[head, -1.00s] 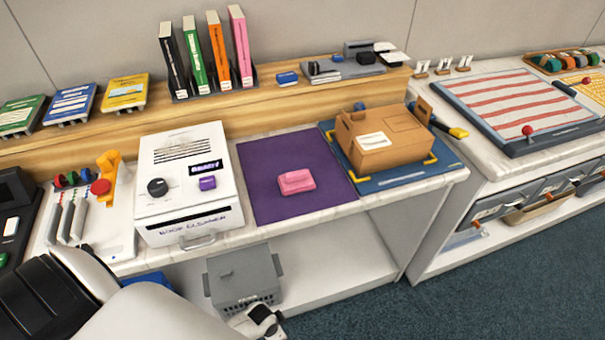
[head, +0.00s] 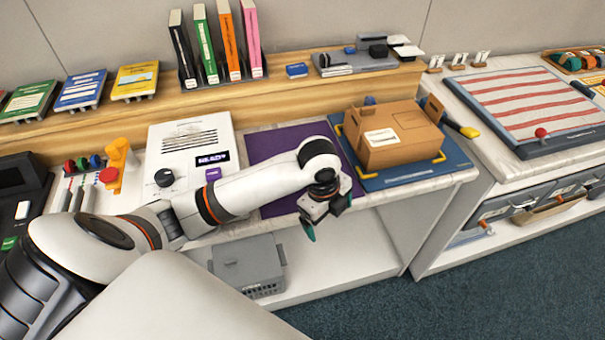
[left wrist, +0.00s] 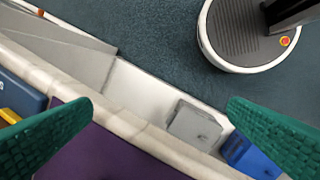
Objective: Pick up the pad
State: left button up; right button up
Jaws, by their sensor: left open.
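The pink pad, seen earlier on the purple mat (head: 275,144), is hidden now behind my left arm in the head view. The left wrist view shows only part of the purple mat (left wrist: 90,155) and no pad. My left gripper (head: 324,217) hangs over the front right part of the mat, near the counter's front edge. It is open and empty. In the left wrist view its green fingers stand wide apart (left wrist: 155,140), with the counter edge, lower shelf and floor between them. My right gripper is not in view.
A white machine (head: 190,135) stands left of the mat. A cardboard box (head: 400,143) sits on a blue tray (head: 410,178) to the right. A grey basket (head: 250,262) is on the shelf below. Books stand on the ledge behind.

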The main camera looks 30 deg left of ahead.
pick_arm(q)
jog(key=w+a+r+m, duration=0.1)
jog(key=a, duration=0.1)
jog(key=w+a+r+m, duration=0.1)
jog(key=w+a+r, duration=0.1)
jog(key=w+a+r+m+y, duration=0.1)
jog(key=a, duration=0.1)
jog(key=shift+w+r+g, duration=0.3)
jog(key=shift+w, duration=0.1)
jog(key=w+a+r+m, duration=0.3)
jog(key=a+r, duration=0.4)
jog(key=shift+g, duration=0.4)
notch_tip(320, 180, down, 7)
jog(key=shift+r+p, duration=0.2)
jog(key=shift+p, duration=0.15)
jog(key=shift+w+f+p, duration=0.2)
jog(key=shift+w+f, duration=0.05)
jog(key=shift+f, duration=1.1)
jog(key=shift+w+f+p, duration=0.2)
jog(key=shift+f, duration=1.15)
jog(key=c, duration=0.9)
jog(key=shift+o, duration=0.2)
notch_tip(320, 180, up, 10)
jog(key=shift+r+b, duration=0.1)
jog(key=shift+b, duration=0.3)
